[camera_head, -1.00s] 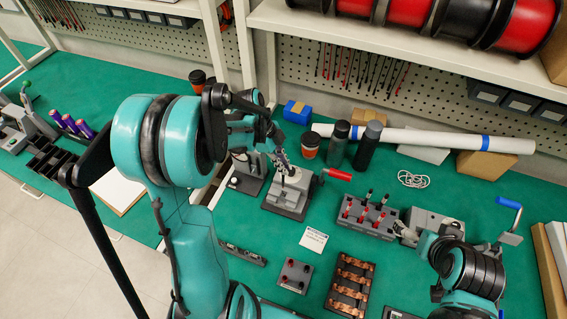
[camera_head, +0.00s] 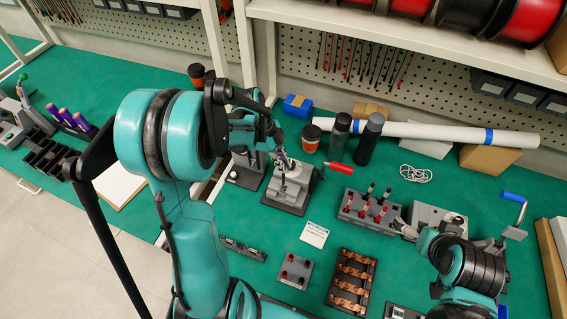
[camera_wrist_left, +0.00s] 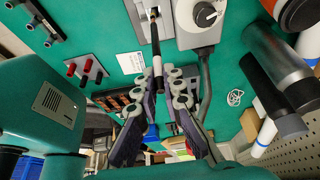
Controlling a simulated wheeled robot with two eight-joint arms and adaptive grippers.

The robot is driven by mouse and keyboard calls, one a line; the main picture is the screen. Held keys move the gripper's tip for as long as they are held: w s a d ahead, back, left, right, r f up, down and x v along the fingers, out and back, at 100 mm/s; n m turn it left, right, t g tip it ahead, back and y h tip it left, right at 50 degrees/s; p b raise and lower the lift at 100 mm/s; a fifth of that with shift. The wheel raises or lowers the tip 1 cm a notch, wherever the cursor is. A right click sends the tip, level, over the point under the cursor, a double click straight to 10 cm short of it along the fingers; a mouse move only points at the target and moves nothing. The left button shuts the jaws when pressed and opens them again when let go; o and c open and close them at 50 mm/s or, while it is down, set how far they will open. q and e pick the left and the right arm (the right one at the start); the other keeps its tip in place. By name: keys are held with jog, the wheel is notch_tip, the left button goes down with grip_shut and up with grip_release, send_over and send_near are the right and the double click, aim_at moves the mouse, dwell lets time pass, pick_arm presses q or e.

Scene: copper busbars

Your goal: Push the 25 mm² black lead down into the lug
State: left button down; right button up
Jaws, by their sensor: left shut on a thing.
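My left gripper (camera_head: 283,160) is over the grey bench device with the red handle (camera_head: 292,187). In the left wrist view, its fingers (camera_wrist_left: 166,92) are shut around the black lead (camera_wrist_left: 156,52), which has a pale band. The lead runs away from the fingers towards a small holder at the top edge of that view. The lug there is too small to make out, and I cannot tell how deep the lead sits. My right arm (camera_head: 462,268) is at the right; its fingers are not clear.
A block with red and black posts (camera_head: 368,211) and a busbar tray (camera_head: 352,282) stand right of the device. Two dark bottles (camera_head: 368,140) and an orange-black cup (camera_head: 311,137) stand behind it. A white card (camera_head: 314,235) lies in front. Green mat between them is free.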

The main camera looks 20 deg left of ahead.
pick_arm(q)
jog(key=shift+f, duration=0.3)
dwell(0.4)
jog(key=shift+f+b, duration=0.45)
jog(key=shift+b, duration=0.15)
jog(key=shift+f, duration=0.15)
jog(key=shift+f+b, duration=0.45)
jog(key=shift+b, duration=0.1)
jog(key=c, duration=1.6)
grip_release()
jog(key=shift+r, duration=0.1)
jog(key=shift+r+p, duration=1.1)
jog(key=shift+r, duration=0.4)
